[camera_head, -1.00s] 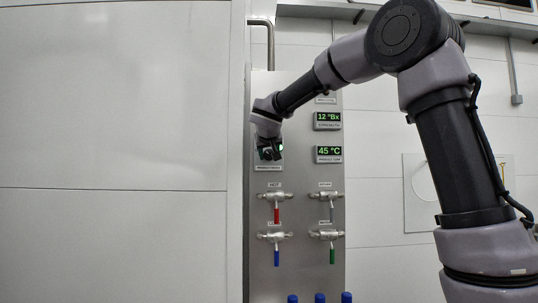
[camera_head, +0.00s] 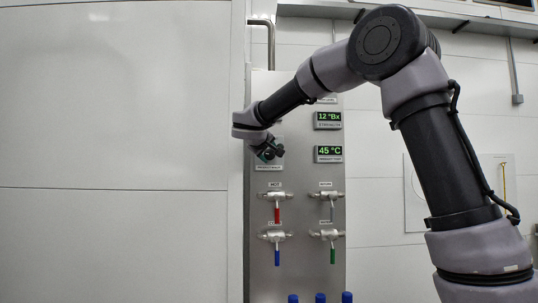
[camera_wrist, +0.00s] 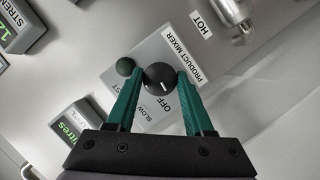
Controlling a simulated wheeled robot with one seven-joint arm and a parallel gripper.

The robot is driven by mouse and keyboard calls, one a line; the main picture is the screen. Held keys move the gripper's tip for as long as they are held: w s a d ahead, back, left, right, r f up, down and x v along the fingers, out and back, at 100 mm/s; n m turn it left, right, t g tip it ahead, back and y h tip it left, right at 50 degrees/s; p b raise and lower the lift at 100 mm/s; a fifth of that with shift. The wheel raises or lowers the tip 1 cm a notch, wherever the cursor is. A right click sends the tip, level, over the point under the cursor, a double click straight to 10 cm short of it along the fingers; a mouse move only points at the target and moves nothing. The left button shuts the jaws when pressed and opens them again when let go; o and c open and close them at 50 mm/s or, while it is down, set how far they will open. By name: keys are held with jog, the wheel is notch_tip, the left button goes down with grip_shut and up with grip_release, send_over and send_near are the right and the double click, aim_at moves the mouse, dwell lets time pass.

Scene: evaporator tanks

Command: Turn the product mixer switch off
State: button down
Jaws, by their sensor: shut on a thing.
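The product mixer switch is a round black knob (camera_wrist: 160,78) with a white pointer line, on a grey plate (camera_wrist: 181,44) marked PRODUCT MIXER, OFF and SLOW. In the wrist view the pointer slants to the lower right, with the word OFF just below the knob. I cannot tell whether it lines up exactly with OFF. My gripper (camera_wrist: 157,80) has its two green fingers on either side of the knob and is shut on it. In the head view my gripper (camera_head: 268,152) hides the knob.
The steel panel (camera_head: 300,270) carries green displays (camera_head: 328,154) to the right of the switch. Several valves with coloured handles sit below, including a red one (camera_head: 277,214). Blue caps (camera_head: 320,298) show at the bottom. A white wall (camera_head: 120,100) stands left.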

jog(key=shift+n+t, duration=0.3)
jog(key=shift+n, duration=0.3)
jog(key=shift+h, duration=0.4)
jog(key=shift+c, duration=1.5)
grip_release()
jog(key=v, duration=1.1)
